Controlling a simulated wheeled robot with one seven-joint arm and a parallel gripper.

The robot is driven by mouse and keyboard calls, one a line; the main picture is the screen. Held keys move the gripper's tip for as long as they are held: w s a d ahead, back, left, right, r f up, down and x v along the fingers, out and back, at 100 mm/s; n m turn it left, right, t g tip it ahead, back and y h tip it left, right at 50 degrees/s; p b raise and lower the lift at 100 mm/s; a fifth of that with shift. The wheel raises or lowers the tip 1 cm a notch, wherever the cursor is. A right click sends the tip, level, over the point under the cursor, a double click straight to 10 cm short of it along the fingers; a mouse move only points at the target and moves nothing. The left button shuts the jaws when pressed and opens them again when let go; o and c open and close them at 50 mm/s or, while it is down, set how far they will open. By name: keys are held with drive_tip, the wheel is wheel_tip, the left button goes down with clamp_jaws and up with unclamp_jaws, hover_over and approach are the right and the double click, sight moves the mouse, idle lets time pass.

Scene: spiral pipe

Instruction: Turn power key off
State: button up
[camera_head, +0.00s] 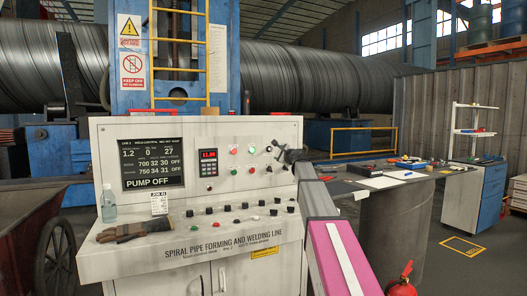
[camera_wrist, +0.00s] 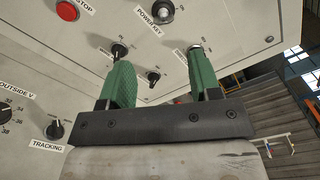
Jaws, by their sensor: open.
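The power key (camera_wrist: 163,12) is a round, dark and silver switch on the pale panel, beside its POWER KEY label (camera_wrist: 148,16), at the top of the wrist view. My gripper (camera_wrist: 160,58) has two green fingers spread apart with nothing held between them. The power key is beyond the fingertips and above the gap in the picture, apart from both fingers. In the head view my gripper (camera_head: 284,152) is at the upper right of the control console (camera_head: 215,133). I cannot clearly make out the key in the head view.
A red STOP button (camera_wrist: 66,10) and several black knobs, including the TRACKING knob (camera_wrist: 55,128), are close by on the panel. The console's sloped shelf holds gloves (camera_head: 135,230) and a bottle (camera_head: 108,204). A worktable (camera_head: 400,205) stands to the right.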

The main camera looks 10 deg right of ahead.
sight(271, 149)
drive_tip(key=x, duration=1.1)
drive_tip(key=shift+w+r, duration=0.1)
drive_tip(key=shift+r, duration=0.1)
drive_tip(key=c, duration=0.9)
